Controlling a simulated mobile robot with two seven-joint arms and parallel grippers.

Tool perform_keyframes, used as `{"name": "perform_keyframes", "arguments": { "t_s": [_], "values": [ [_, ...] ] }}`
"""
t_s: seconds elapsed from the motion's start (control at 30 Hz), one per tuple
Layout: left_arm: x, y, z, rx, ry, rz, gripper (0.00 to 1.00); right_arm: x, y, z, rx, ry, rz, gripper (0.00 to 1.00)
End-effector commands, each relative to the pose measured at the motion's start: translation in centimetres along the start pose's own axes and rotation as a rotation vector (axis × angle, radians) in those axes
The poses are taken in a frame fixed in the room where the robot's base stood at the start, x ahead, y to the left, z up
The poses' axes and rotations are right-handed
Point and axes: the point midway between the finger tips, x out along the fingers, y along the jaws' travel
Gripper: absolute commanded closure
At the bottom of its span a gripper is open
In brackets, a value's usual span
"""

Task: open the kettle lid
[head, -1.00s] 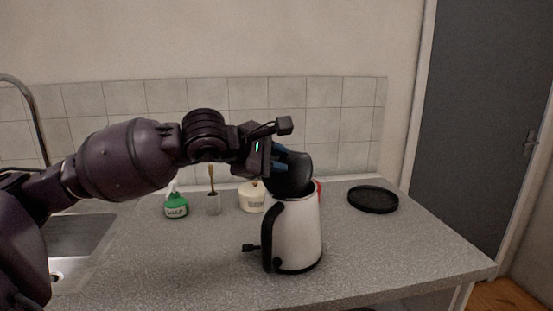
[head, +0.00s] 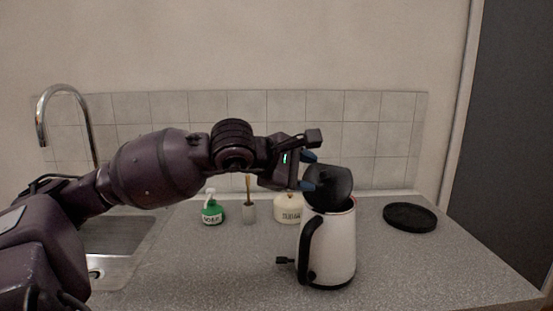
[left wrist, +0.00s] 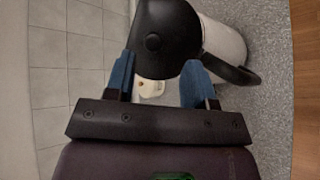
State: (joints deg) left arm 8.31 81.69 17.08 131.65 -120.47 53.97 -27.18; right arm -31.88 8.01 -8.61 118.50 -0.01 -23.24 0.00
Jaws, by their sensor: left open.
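The white kettle (head: 328,245) stands upright on the counter, its black handle (head: 308,250) towards the left. Its black lid (head: 328,187) is raised and tilted up above the kettle's mouth. In the left wrist view the lid (left wrist: 165,40) shows as a dark disc with a small round knob, just beyond the fingertips. My left gripper (head: 308,171) is open, its blue fingers close to the lid's left side. In the left wrist view the open gripper (left wrist: 158,78) has nothing between its fingers; whether a fingertip touches the lid is unclear. My right gripper is out of view.
A green soap bottle (head: 213,211), a brush in a cup (head: 249,209) and a cream pot (head: 289,209) stand behind the kettle to the left. A round black tray (head: 410,217) lies to the right. A sink (head: 120,245) is at left. The front right counter is clear.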

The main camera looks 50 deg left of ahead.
Motion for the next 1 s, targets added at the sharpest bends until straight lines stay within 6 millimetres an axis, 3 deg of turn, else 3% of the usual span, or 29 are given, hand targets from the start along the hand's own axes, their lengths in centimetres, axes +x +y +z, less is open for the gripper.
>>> {"name": "perform_keyframes", "arguments": {
  "t_s": [0.17, 0.5, 0.93, 1.0],
  "values": [
    [-2.8, 0.2, 0.1, -0.002, -0.001, 0.003, 0.5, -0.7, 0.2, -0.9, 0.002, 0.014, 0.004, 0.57],
    [-6.9, 0.0, 0.1, -0.002, 0.0, -0.001, 0.5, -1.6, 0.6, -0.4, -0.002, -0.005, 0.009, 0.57],
    [-7.6, -0.1, -0.1, -0.001, 0.002, -0.003, 0.5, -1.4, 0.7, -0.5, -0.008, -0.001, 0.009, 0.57],
    [-7.5, -0.2, -0.1, -0.004, -0.001, -0.005, 0.5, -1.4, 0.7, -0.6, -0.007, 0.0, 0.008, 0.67]
  ]
}}
